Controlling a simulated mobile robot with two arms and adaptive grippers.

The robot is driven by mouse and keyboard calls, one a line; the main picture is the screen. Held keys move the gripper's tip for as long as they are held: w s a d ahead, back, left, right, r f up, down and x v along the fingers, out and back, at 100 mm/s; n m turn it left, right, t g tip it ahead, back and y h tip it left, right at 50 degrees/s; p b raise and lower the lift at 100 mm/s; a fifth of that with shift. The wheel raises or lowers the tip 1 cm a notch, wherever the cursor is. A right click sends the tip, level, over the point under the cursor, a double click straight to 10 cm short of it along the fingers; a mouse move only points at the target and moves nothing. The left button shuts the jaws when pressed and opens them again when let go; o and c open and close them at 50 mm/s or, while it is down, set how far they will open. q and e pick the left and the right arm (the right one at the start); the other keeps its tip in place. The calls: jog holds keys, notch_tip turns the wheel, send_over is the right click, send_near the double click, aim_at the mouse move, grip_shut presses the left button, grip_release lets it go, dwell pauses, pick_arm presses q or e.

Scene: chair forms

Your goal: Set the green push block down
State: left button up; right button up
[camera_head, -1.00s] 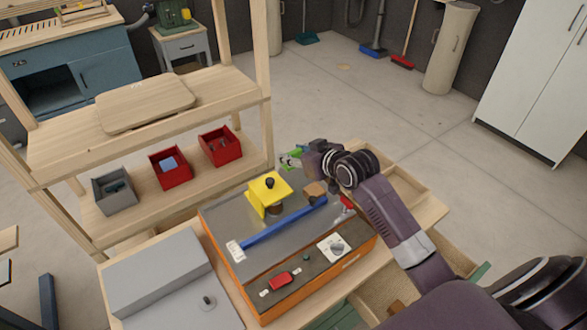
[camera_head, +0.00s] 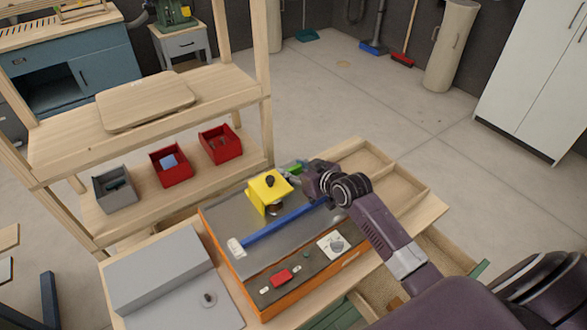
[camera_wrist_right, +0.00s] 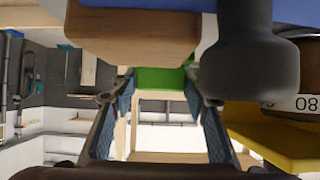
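The green push block (camera_head: 296,167) is at the far right corner of the orange machine's grey top, beside the yellow guard (camera_head: 268,191). My right gripper (camera_head: 295,174) reaches in from the right and is shut on the block. In the right wrist view the green block (camera_wrist_right: 160,78) sits between the blue-padded fingertips. I cannot tell whether its underside touches the surface. The gripper partly hides it in the head view. My left gripper is not in view.
A blue fence bar (camera_head: 285,222) crosses the machine top (camera_head: 232,213). A brown wooden piece (camera_wrist_right: 135,35) and a dark knob (camera_wrist_right: 255,70) are close in the wrist view. A divided wooden tray (camera_head: 412,180) lies to the right. A shelf with bins (camera_head: 170,165) stands left.

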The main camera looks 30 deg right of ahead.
jog(key=shift+o, duration=1.2)
jog(key=shift+r, duration=0.2)
jog(key=shift+s, duration=0.25)
jog(key=b+v, duration=0.1)
jog(key=v, duration=1)
jog(key=shift+s+r, duration=0.15)
jog(key=shift+s, duration=0.05)
